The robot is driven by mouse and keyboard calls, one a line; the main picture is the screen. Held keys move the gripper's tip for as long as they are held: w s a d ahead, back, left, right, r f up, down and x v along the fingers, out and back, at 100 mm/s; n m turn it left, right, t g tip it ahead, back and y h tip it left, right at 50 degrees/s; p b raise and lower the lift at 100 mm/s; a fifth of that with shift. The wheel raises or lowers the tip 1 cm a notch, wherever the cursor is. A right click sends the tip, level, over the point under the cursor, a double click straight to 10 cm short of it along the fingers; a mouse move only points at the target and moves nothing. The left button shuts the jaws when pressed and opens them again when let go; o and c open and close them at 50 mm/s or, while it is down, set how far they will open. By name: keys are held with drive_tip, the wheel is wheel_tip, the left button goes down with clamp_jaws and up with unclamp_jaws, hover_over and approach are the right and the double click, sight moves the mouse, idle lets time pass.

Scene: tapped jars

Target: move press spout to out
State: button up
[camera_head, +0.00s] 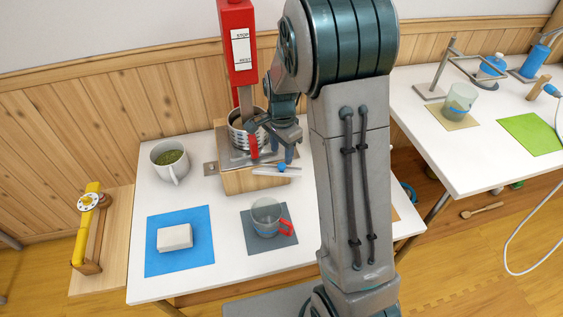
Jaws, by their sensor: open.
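The press (237,60) is a tall red column with a white label, standing over a metal strainer basket on a wooden block (240,183). The press spout (291,172) is a pale bar with a blue knob, lying across the block's front edge and pointing right. My gripper (271,156) is open just above the spout, with a red fingertip at left and a blue one at right. It appears empty, and I cannot tell whether it touches the spout. My gripper partly hides the basket.
A glass cup with a red handle (268,215) stands on a grey mat in front of the block. A second table (440,150) is at right.

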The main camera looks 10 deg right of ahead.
sight(282, 165)
wheel_tip(282, 165, down, 5)
drive_tip(key=shift+f, duration=0.1)
idle(0.3)
clamp_jaws()
